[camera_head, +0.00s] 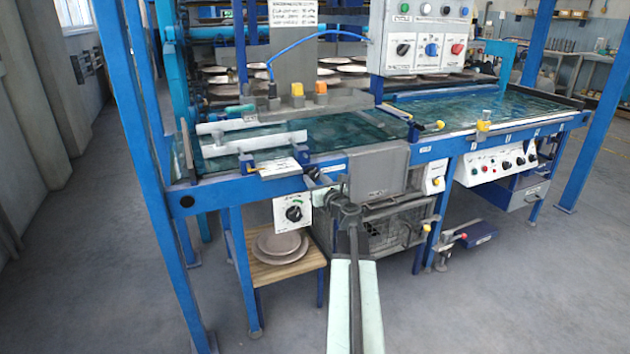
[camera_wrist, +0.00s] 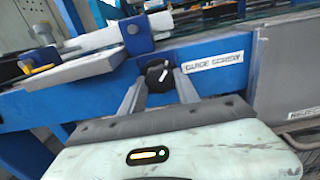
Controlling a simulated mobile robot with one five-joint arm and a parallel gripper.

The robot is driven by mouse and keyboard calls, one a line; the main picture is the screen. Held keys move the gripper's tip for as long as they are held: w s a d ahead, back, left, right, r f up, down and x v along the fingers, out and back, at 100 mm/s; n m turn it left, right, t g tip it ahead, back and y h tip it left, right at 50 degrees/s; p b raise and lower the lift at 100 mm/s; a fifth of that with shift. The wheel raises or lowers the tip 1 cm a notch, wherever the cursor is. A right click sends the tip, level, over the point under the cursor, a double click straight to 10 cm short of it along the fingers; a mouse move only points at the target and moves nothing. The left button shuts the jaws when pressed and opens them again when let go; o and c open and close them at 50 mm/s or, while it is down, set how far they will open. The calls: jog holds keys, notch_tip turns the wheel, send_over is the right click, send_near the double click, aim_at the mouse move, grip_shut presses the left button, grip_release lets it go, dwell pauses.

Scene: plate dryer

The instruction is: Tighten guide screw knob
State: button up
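The guide screw knob (camera_wrist: 154,73) is black with a white pointer line and sits on the blue frame beam in the wrist view. A "GUIDE SCREW" label (camera_wrist: 213,61) is just to its right. My gripper (camera_wrist: 158,80) has its two grey fingers apart, one on each side of the knob. The knob lies between the fingertips; I cannot tell whether they touch it. In the head view my gripper (camera_head: 323,190) is at the front beam, and the knob cannot be made out clearly there.
A white plate (camera_head: 280,168) juts from the beam left of the knob. A dial box (camera_head: 292,210) hangs below it. A grey panel (camera_head: 378,172) is on the right. Plates (camera_head: 281,243) lie on a wooden stool underneath. The floor in front is clear.

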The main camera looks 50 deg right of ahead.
grip_shut()
jog(key=shift+n, duration=0.3)
jog(key=n, duration=0.4)
jog(key=shift+n, duration=0.3)
jog(key=n, duration=0.4)
jog(key=shift+n, duration=0.3)
jog(key=n, duration=0.5)
jog(key=shift+s, duration=0.1)
jog(key=n, duration=0.5)
jog(key=shift+r+n, duration=0.1)
jog(key=shift+n, duration=0.2)
